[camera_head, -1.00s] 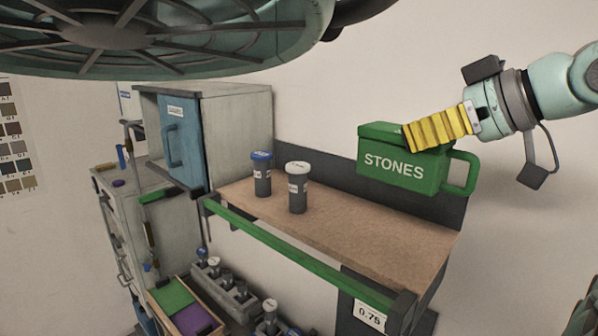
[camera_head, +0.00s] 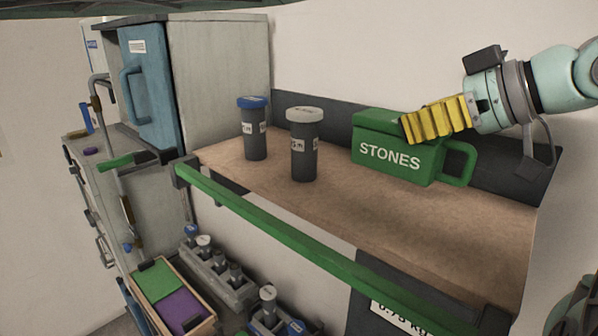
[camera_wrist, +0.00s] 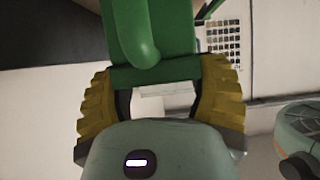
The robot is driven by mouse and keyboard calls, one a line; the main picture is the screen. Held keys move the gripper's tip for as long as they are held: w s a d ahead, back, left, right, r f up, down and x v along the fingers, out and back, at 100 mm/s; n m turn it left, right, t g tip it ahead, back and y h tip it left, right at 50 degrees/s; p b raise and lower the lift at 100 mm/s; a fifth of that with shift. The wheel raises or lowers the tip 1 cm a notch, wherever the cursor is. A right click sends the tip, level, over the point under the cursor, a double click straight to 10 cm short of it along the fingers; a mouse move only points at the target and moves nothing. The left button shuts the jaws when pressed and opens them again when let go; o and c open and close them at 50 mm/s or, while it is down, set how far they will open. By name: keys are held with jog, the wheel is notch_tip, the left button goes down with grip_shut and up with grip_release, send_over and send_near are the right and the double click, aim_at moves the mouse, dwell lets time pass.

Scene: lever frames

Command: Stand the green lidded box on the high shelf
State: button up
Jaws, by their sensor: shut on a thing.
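The green lidded box (camera_head: 390,155), marked STONES, is upright over the right back part of the high shelf (camera_head: 420,215). My gripper (camera_head: 408,128), with yellow ribbed fingers, is shut on the upper right part of the box. I cannot tell whether the box's base touches the shelf board. Its green handle sticks out to the right. In the wrist view the green box (camera_wrist: 150,75) lies between the two yellow fingers. The box's back side is hidden in the head view.
A blue-capped jar (camera_head: 254,128) and a white-capped jar (camera_head: 303,145) stand left of the box. A green rail (camera_head: 290,245) runs along the shelf's front. A blue-doored cabinet (camera_head: 148,85) adjoins the shelf's left end. The front right board is clear.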

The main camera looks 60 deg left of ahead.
aim_at(419, 156)
jog(key=shift+s+f+b, duration=0.1)
jog(key=shift+f+b, duration=1)
jog(key=shift+f, duration=1.45)
jog(key=shift+f, duration=0.2)
jog(key=o, duration=1.4)
jog(key=shift+c, duration=0.2)
jog(key=shift+r, duration=0.1)
jog(key=shift+r, duration=0.1)
jog(key=b+v, duration=0.8)
jog(key=v, duration=0.4)
